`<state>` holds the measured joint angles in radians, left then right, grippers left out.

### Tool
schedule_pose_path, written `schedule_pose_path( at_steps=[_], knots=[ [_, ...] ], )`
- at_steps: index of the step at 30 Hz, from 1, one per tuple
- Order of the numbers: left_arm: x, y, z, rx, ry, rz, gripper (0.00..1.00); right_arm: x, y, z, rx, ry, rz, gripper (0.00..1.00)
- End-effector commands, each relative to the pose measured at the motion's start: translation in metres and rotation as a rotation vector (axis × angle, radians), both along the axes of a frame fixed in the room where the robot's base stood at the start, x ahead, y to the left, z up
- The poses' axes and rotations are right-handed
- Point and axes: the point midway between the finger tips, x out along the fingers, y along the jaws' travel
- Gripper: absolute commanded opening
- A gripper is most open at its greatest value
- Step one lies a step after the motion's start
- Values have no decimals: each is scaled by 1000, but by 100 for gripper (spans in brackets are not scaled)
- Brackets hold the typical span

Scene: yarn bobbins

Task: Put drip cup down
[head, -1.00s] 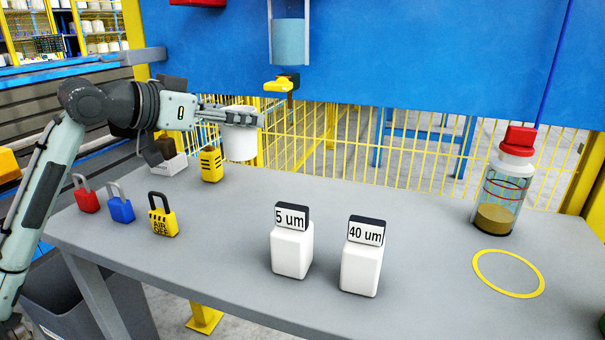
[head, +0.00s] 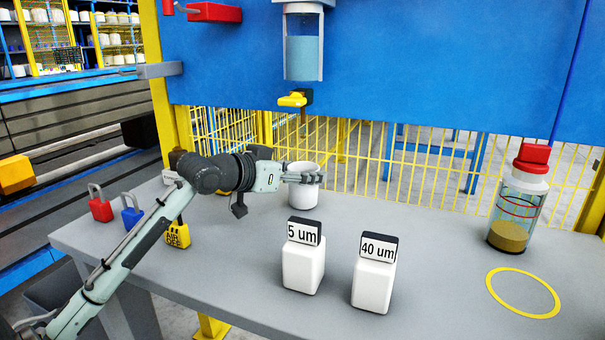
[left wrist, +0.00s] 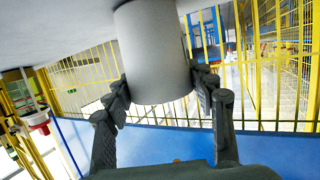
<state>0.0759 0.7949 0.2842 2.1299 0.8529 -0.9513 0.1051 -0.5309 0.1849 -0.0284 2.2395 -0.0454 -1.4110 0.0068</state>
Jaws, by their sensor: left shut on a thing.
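The drip cup, a plain white cup (head: 303,193), is upright near the back edge of the grey table (head: 415,220). My left gripper (head: 305,177) is shut on it from the left, fingers around its upper side. In the left wrist view the cup (left wrist: 155,55) sits between the two fingers (left wrist: 165,88), and that picture is upside down. The cup's base is at or very near the tabletop; I cannot tell whether it touches. My right gripper is not in view.
White bottles marked 5 um (head: 303,268) and 40 um (head: 373,284) stand in front. Red (head: 100,208), blue (head: 131,216) and yellow (head: 177,236) padlocks are at left. A red-capped jar (head: 516,205) and yellow ring (head: 522,293) are at right. A filter bowl (head: 304,55) hangs above.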

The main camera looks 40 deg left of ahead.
Motion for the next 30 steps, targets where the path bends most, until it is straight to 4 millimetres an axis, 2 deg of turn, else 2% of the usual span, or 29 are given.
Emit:
schedule_pose_path(
  at_steps=[3,10,11,15,26,30],
  knots=[
    [0,1,0,2,-3,0,23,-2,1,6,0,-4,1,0],
    [0,0,-3,1,-1,1,23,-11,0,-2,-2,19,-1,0],
    [0,0,-3,1,-2,1,58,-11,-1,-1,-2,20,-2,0],
    [0,0,-3,1,-1,1,75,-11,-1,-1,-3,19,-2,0],
    [0,1,1,2,-3,0,76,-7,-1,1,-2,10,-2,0],
    [-16,3,4,1,-1,1,76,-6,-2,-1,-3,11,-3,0]
  ],
)
